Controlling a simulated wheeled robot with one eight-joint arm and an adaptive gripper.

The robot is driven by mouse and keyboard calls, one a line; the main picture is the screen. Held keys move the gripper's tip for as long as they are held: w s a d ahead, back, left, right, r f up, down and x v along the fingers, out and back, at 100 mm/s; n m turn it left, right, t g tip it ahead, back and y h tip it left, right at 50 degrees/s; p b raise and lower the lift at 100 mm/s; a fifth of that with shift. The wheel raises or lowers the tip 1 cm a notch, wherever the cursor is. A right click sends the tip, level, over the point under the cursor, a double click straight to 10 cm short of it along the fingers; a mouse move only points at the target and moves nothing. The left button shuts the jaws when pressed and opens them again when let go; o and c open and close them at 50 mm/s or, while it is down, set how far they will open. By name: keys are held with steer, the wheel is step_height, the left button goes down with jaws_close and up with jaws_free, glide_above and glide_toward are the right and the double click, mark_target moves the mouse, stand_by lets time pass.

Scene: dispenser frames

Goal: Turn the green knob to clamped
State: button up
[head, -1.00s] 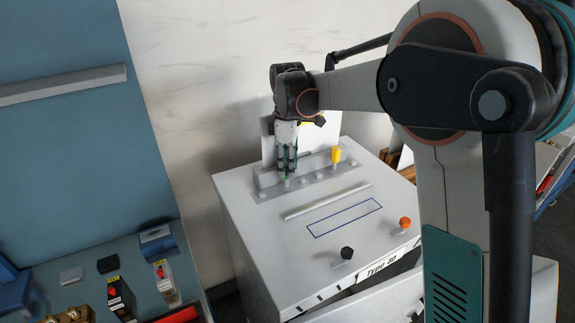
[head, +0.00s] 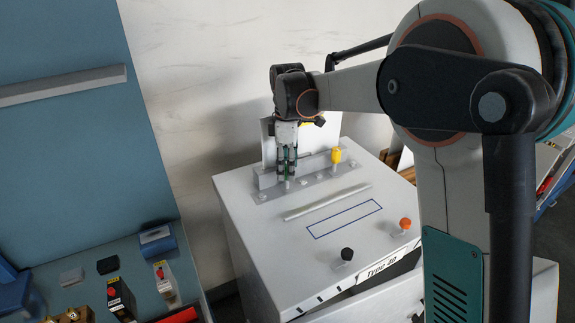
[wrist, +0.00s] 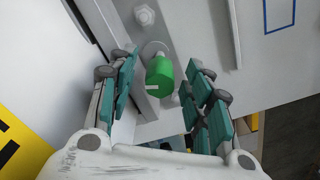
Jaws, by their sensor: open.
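The green knob (wrist: 160,77) is a short cylinder with a small pale mark on its end, on a grey stem at the plate. In the wrist view it lies between my two teal-padded fingers, with a visible gap on each side. My gripper (wrist: 163,66) is open around it and does not visibly grip it. In the head view my gripper (head: 287,176) points down at the left part of the grey rail on the white cabinet (head: 250,215). There the knob is mostly hidden by the fingers. I cannot read any clamped marking.
A yellow knob (head: 336,156) stands on the same rail to the right. A black knob (head: 347,254) and an orange knob (head: 405,223) are nearer the cabinet's front. A long bar (head: 327,201) and a blue-outlined rectangle lie between. A blue-grey bench with several parts stands at left.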

step_height(320, 180, up, 12)
stand_by(0.6)
